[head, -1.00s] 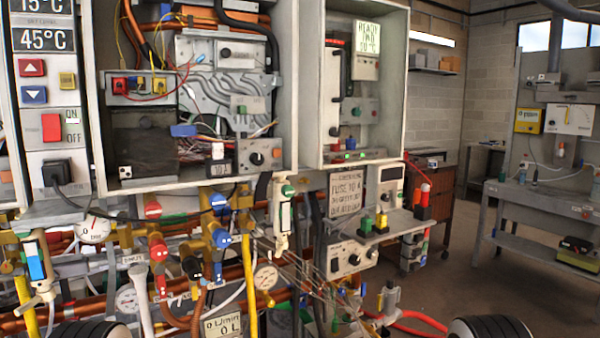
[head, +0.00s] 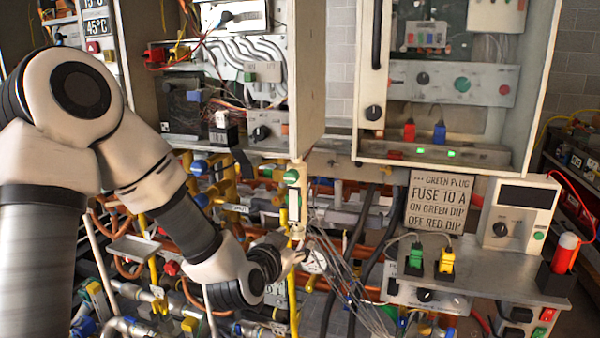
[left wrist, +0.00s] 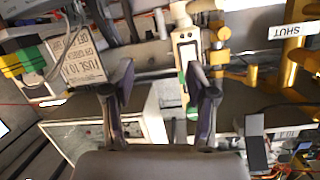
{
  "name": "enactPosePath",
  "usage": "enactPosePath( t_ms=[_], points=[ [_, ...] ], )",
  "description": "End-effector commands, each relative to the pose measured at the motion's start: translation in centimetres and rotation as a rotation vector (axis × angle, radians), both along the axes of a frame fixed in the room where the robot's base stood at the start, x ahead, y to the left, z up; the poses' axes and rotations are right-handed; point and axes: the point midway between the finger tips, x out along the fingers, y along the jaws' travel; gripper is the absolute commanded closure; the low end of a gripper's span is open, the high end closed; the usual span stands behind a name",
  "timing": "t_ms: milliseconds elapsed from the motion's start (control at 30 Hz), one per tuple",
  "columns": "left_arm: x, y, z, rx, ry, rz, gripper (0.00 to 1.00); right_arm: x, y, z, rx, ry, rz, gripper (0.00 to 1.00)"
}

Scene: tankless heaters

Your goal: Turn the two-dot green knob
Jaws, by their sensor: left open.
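A green knob (head: 291,176) sits at the top of a narrow, pale upright unit below the open cabinet. Another green knob (head: 462,85) is on the panel inside the right cabinet. Dots on these knobs are too small to tell. My left gripper (head: 298,256) is in front of the pipes, at the narrow unit's lower end and below its green knob. In the left wrist view my left gripper (left wrist: 164,78) is open with nothing between its fingers. A pale unit (left wrist: 186,50) with green parts shows beside its right finger, partly hidden. My right gripper is not in view.
Thin loose wires (head: 350,285) hang just right of my left gripper. A fuse sign (head: 436,203) and a shelf (head: 485,285) with green and yellow plugs stand farther right. Pipes and valves crowd the lower left. Open floor is not visible near the gripper.

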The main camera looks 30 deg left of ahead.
Motion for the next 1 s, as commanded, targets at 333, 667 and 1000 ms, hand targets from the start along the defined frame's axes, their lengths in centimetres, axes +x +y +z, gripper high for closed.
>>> enactPosePath(
  t_ms=[333,667,1000],
  points=[
    [1.1,3.1,11.3,0.073,-0.239,0.061,0.43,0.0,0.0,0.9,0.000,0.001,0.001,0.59],
    [6.5,4.3,11.2,0.072,-0.239,0.058,0.43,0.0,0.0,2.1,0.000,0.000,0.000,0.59],
    [6.8,4.3,11.1,0.071,-0.239,0.058,0.68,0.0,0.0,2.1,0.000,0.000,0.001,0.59]
  ],
)
